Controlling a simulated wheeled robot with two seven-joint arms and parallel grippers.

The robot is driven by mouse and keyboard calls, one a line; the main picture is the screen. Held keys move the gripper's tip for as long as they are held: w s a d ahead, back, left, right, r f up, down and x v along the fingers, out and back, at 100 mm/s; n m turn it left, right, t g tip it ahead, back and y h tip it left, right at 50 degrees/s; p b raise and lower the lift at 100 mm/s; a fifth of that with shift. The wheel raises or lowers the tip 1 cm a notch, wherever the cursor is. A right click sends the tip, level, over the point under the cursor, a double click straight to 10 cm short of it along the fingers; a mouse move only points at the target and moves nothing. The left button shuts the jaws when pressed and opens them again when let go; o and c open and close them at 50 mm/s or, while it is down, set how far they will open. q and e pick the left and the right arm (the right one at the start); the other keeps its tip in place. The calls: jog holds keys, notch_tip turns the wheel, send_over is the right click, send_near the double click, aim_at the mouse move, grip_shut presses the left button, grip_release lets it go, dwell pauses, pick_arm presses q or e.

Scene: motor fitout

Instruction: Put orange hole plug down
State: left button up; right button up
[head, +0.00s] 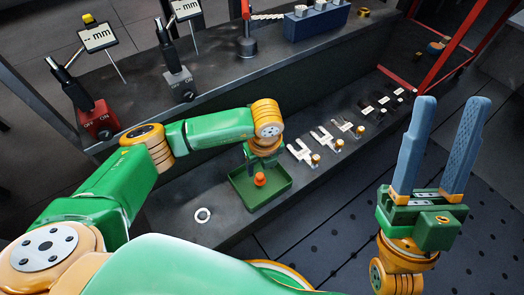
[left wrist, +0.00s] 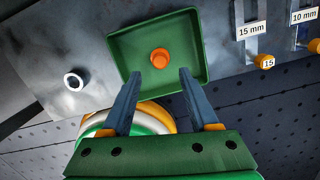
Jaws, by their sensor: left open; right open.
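The orange hole plug (head: 260,179) is in the green tray (head: 275,197) on the lower grey shelf. In the left wrist view the plug (left wrist: 160,58) stands near the middle of the tray floor (left wrist: 190,35), just beyond my fingertips. My left gripper (left wrist: 160,74) is open with nothing between its fingers, above the tray's near side. In the head view its fingers are mostly hidden behind my wrist. My right gripper (head: 452,102) is open and empty, pointing up at the right, away from the shelf.
A white ring (head: 203,215) lies on the shelf left of the tray. Labelled holders (head: 322,140) with orange-tipped parts line the shelf to the right. Above are a red switch box (head: 98,120), a grey switch box (head: 180,85) and a blue block (head: 315,22).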

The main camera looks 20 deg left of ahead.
pick_arm(q)
jog(key=shift+r+p, duration=0.4)
jog(key=shift+r, duration=0.5)
jog(key=r, duration=0.1)
jog(key=r+p, duration=0.1)
jog(key=r, duration=0.1)
jog(key=r+p, duration=0.1)
jog(key=shift+s+d+r, duration=0.2)
jog(key=shift+s+d, duration=0.05)
pick_arm(e)
jog(key=w+f+m+g+h, duration=0.1)
jog(key=w+f+g+h, duration=0.2)
jog(key=f, duration=0.6)
jog(key=w+f+m+g+h, duration=0.1)
jog(key=w+f+g+h, duration=0.2)
jog(key=w+f+g, duration=0.3)
notch_tip(320, 180, down, 3)
jog(key=shift+w+d+m+g+h, duration=0.2)
jog(key=shift+d+m+g+h, duration=0.15)
jog(key=shift+g, duration=0.75)
